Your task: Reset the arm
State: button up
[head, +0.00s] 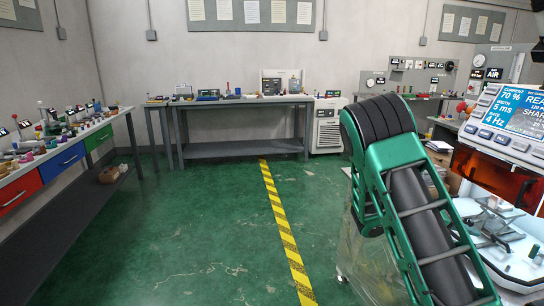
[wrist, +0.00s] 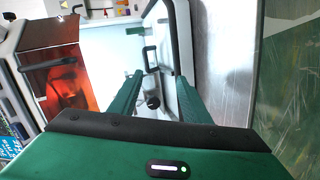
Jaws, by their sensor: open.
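My gripper (wrist: 158,88) shows in the wrist view with its two green fingers apart and nothing between them. Beyond the fingers is the white, lit interior of a machine, with a small dark knob near the fingertips. I cannot tell whether the fingers touch anything. In the head view my green and black arm rises at the right and bends down past the lower edge, so my gripper is hidden there. The machine (head: 515,112) with a lit display stands at the far right, with an orange window (head: 490,178). The orange window also shows in the wrist view (wrist: 70,82).
A workbench (head: 60,160) with coloured drawers and many small parts runs along the left. A grey table (head: 240,101) stands at the back wall beside a white cabinet (head: 327,125). The green floor is clear around a yellow striped line (head: 282,225).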

jog(key=s+a+r+m+g+y, duration=0.1)
jog(key=s+a+m+y, duration=0.2)
jog(key=s, duration=0.4)
jog(key=s+a+m+y, duration=0.1)
jog(key=s+a+y, duration=0.2)
jog(key=s+y, duration=0.3)
jog(key=s+a+r+t+y, duration=0.1)
jog(key=s+a+r+y, duration=0.1)
jog(key=s+a, duration=0.6)
jog(key=s+a+r+n+t+y, duration=0.1)
jog(key=s+a+r+y, duration=0.2)
jog(key=s+a, duration=0.5)
jog(key=shift+s+r, duration=0.25)
jog(key=shift+r, duration=0.5)
jog(key=shift+w+f, duration=0.25)
jog(key=shift+w, duration=0.35)
